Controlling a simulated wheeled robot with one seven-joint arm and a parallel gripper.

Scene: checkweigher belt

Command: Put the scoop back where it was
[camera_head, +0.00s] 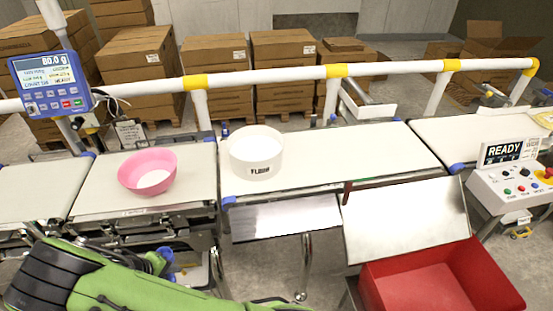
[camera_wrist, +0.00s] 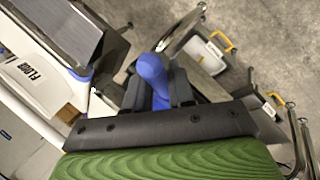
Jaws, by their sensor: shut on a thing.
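My gripper (camera_wrist: 168,92) is shut on the blue handle of the scoop (camera_wrist: 151,68). The handle stands up between the black jaws in the wrist view; the rest of the scoop is hidden. In the head view a blue piece shows at the end of my green arm, low at the left in front of the belt, mostly hidden. A white tub (camera_head: 256,154) with a dark label and white contents stands on the middle belt. A pink bowl (camera_head: 146,166) with a little white powder sits on the left weighing belt.
A display (camera_head: 50,78) reads 80.0 g. A red bin (camera_head: 480,272) with a sloping metal chute (camera_head: 405,222) stands at the lower right. A READY panel (camera_head: 508,152) is at the right. A white rail runs behind the belts. A FLOUR label (camera_wrist: 33,72) shows in the wrist view.

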